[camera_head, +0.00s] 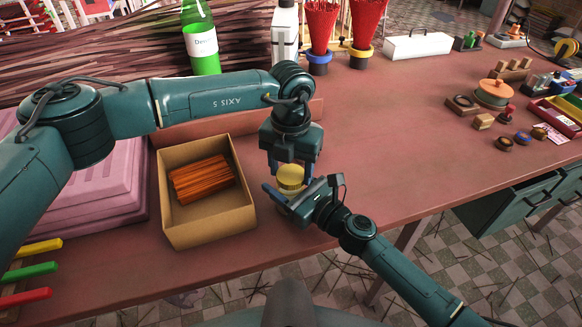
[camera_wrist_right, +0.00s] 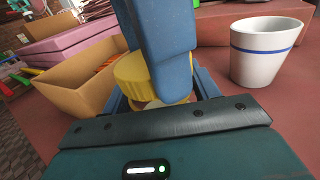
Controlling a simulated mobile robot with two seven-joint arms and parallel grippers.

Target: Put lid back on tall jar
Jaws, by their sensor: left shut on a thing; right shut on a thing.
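The yellow lid (camera_head: 290,177) is ridged and round. It sits between the downward fingers of my left gripper (camera_head: 290,170), which is shut on it. The lid also shows in the right wrist view (camera_wrist_right: 131,74), partly behind a blue finger of the left gripper (camera_wrist_right: 165,55). Directly below the lid is the tall jar (camera_head: 291,194), mostly hidden by the grippers. My right gripper (camera_head: 290,200) is shut on the jar from the front, low by the table. The lid is over the jar's top; I cannot tell if it is fully seated.
An open cardboard box (camera_head: 213,232) with orange incense sticks stands left of the grippers. A white cup with a blue stripe (camera_wrist_right: 265,52) stands nearby in the right wrist view. A green bottle (camera_head: 200,40) stands at the back.

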